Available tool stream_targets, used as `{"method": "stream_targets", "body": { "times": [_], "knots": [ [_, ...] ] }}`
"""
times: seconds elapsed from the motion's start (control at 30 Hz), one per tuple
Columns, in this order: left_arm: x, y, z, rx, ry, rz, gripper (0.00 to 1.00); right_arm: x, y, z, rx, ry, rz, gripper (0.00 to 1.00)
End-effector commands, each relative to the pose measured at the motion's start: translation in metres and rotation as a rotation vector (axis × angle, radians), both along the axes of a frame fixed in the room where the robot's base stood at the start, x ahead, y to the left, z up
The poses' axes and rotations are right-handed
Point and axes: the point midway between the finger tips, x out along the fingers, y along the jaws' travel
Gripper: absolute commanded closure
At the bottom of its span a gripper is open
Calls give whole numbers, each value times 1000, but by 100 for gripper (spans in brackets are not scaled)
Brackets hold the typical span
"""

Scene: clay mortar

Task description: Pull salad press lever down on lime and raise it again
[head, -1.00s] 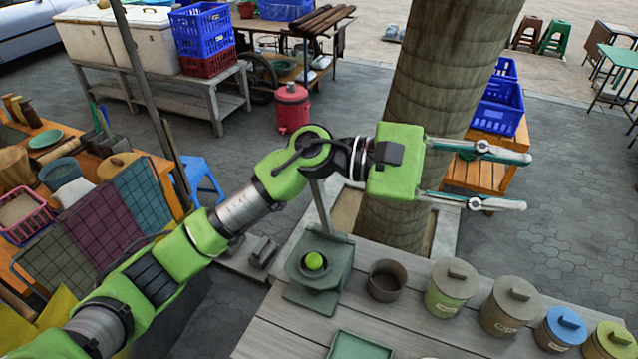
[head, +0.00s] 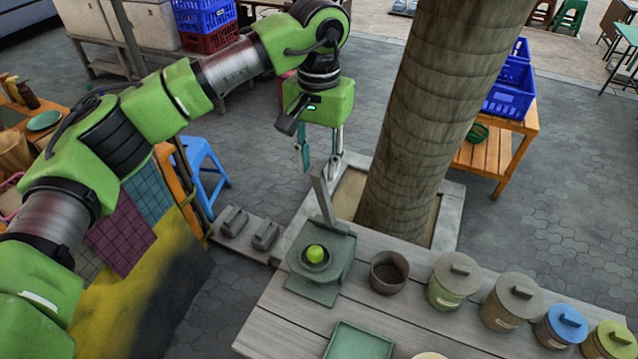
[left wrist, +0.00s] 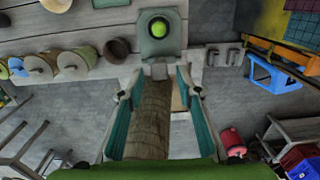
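The green salad press (head: 330,270) stands at the left end of the plank table. Its lever (head: 322,198) sticks up from the back, raised and slightly tilted. A green lime (head: 315,254) sits in the press cup; it also shows in the left wrist view (left wrist: 158,28). My left gripper (head: 319,165) points down just above and behind the lever's top, open, its fingers apart. In the left wrist view the lever end (left wrist: 158,71) shows between and ahead of the open fingertips (left wrist: 157,78); contact is not visible. My right gripper is not in view.
A dark empty pot (head: 389,272) stands right of the press, followed by several lidded canisters (head: 455,282). A thick tree trunk (head: 430,120) rises behind the table. A green tray (head: 358,342) lies in front. A blue stool (head: 203,165) stands at left.

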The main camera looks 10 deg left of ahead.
Motion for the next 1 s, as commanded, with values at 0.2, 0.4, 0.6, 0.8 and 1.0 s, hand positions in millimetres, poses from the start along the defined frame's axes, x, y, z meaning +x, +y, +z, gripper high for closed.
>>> {"method": "stream_targets", "body": {
  "times": [0.2,0.4,0.6,0.8,1.0],
  "knots": [
    [-1,0,-42,0,5,1,68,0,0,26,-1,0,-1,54],
    [0,0,-70,-1,3,2,68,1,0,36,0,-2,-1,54],
    [0,-1,-81,-2,0,0,68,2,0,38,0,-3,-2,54],
    [0,-1,-81,-2,0,0,68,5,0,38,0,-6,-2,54],
    [0,-1,-81,-2,0,0,100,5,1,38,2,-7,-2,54]
  ]
}}
